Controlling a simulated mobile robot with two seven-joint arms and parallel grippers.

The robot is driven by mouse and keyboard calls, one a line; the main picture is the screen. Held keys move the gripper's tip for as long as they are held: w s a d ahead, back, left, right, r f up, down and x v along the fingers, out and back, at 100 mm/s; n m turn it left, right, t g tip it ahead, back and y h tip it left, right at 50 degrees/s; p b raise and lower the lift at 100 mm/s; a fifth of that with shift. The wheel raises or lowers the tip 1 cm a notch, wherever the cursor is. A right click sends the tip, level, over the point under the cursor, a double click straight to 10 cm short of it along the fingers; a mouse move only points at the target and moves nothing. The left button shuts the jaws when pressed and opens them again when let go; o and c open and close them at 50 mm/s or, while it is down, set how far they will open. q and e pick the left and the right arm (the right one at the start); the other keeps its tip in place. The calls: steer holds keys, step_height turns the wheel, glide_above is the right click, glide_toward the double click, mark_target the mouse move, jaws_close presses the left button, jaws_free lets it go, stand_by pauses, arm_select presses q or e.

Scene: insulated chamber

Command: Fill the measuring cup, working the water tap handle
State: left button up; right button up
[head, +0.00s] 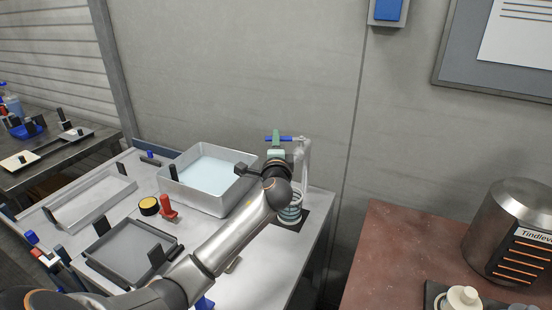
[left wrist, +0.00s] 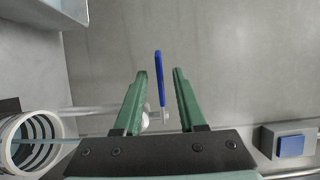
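The tap (head: 304,160) is a pale pipe with a blue handle (head: 285,138). The handle also shows in the left wrist view (left wrist: 160,80), its long part between my fingers. My left gripper (head: 276,140) has green fingers. In the left wrist view (left wrist: 159,82) they are open, one on each side of the handle, with gaps to it. The measuring cup (head: 290,214), banded in white and teal, stands below the tap, partly hidden by my arm. In the left wrist view a thin pale-blue streak crosses the cup (left wrist: 14,160); I cannot tell its level. My right gripper is out of view.
A basin of bluish water (head: 225,205) stands left of the tap. A grey tray (head: 95,262), a yellow-topped jar (head: 149,206) and a red item (head: 168,211) lie on the bench. A red-brown table (head: 375,265) with a metal vessel (head: 510,240) stands right, beyond a gap.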

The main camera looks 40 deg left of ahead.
arm_select(q)
steer(key=v, duration=1)
steer(key=shift+b, duration=0.35)
stand_by(6.7)
